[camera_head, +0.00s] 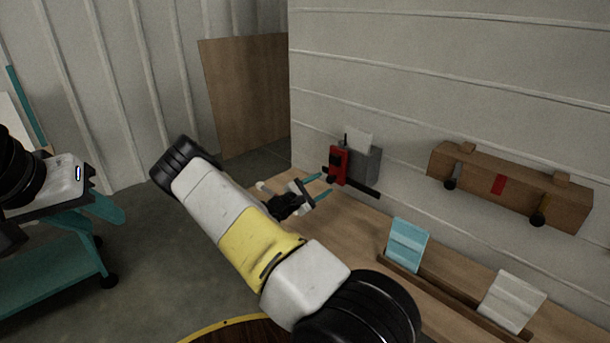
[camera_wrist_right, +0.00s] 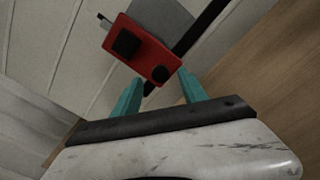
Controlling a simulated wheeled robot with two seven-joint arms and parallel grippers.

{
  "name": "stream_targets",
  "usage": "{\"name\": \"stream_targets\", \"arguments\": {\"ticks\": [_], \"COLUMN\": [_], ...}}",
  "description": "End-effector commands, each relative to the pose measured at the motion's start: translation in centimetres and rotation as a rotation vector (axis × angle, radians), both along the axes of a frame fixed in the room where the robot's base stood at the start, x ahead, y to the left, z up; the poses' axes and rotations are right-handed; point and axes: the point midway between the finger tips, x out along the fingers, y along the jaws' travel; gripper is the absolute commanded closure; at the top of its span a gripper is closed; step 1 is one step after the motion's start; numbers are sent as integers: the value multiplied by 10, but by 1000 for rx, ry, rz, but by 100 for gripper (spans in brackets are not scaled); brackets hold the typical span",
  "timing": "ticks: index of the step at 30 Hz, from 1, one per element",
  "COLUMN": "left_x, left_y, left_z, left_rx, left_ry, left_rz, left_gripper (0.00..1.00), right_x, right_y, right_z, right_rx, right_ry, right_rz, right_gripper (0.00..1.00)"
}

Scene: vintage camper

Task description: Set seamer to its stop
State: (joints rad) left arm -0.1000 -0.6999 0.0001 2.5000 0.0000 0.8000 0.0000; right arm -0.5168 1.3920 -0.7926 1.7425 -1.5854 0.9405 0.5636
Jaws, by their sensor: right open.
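A red block with a grey body behind it (camera_head: 339,165), seemingly the seamer, sits by the wall on a dark bar (camera_head: 364,189). The right wrist view shows the red block (camera_wrist_right: 142,50) with a black square and a round black knob. My right gripper (camera_head: 326,184) is open, its teal fingers pointing at the block. In the wrist view the fingertips (camera_wrist_right: 161,84) are just short of or beside its lower edge; contact cannot be told. My left gripper (camera_head: 108,207) is at the far left, well away from the block; its opening is unclear.
A brown wooden box (camera_head: 508,187) with two dark knobs and a red mark is on the wall at right. A blue card (camera_head: 408,245) and a white card (camera_head: 511,301) stand in a wooden holder on the bench. A teal cart (camera_head: 55,285) stands at left.

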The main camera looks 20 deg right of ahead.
Motion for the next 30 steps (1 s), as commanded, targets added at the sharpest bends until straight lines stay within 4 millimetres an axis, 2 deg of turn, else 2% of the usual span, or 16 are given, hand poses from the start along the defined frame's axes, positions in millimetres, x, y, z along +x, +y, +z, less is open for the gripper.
{"name": "stream_targets", "arguments": {"ticks": [3,6,17,24,25,30], "left_x": [0,0,0,0,0,0], "left_y": [0,0,0,0,0,0], "left_z": [0,0,0,0,0,0], "left_rx": [0,0,0,0,0,0], "left_ry": [0,0,0,0,0,0], "left_rz": [0,0,0,0,0,0], "left_gripper": [64,64,64,64,64,64], "right_x": [7,10,13,13,13,12], "right_y": [-17,-26,-31,-31,-31,-31], "right_z": [0,0,0,0,0,0], "right_rx": [-1,0,1,1,1,1], "right_ry": [-1,-1,1,0,0,0], "right_rz": [-1,-1,0,-1,-1,-1], "right_gripper": [50,50,50,97,100,100]}}
